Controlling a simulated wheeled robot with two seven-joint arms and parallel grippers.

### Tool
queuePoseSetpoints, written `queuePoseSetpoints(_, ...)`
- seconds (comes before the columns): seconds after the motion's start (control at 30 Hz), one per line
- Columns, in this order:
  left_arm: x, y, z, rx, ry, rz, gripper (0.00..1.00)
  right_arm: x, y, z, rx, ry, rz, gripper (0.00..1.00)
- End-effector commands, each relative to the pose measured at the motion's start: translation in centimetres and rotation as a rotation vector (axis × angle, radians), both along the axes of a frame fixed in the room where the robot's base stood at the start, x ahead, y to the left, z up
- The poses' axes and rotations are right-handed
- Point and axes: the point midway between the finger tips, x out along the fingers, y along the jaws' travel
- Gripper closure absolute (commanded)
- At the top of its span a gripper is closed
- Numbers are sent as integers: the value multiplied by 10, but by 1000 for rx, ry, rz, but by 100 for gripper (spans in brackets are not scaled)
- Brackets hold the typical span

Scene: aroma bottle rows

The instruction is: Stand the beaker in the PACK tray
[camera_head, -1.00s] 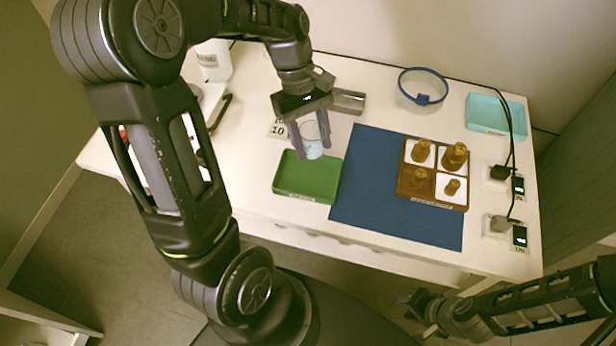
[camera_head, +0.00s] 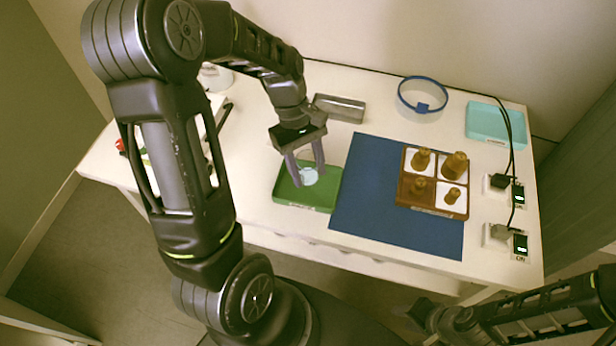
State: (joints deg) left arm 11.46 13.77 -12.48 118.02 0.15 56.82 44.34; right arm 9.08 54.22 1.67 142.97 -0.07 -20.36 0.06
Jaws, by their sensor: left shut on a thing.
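A small clear beaker with pale blue contents (camera_head: 309,176) is between the fingers of my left gripper (camera_head: 307,179), which is shut on it. It looks upright, over the middle of the green tray (camera_head: 297,198). I cannot tell whether its base touches the tray floor. A teal tray (camera_head: 494,120) stands at the back right; no PACK lettering is readable on either tray. My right gripper (camera_head: 414,311) is off the front of the table, low at the right; its jaw state is unclear.
A blue mat (camera_head: 385,222) lies right of the green tray. A brown divided box (camera_head: 432,208) with several amber bottles stands on its right part. Cables and plugs run along the right edge.

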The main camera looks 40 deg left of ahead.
Motion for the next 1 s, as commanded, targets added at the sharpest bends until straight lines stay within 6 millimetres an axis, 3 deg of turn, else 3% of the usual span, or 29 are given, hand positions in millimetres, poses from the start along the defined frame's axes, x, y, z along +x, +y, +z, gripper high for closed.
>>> queuePoseSetpoints(0.17,0,0,-1,0,0,0,94,0,0,0,0,0,0,64)
queuePoseSetpoints(0.47,-1,0,-36,-1,2,1,94,0,0,0,0,0,0,64)
queuePoseSetpoints(0.83,0,0,-40,0,0,0,94,0,0,-2,0,0,0,64)
queuePoseSetpoints(0.87,0,0,-40,0,0,0,53,0,0,-2,0,0,0,64)
queuePoseSetpoints(1.0,0,0,-39,0,0,0,41,0,0,-1,0,0,0,64)
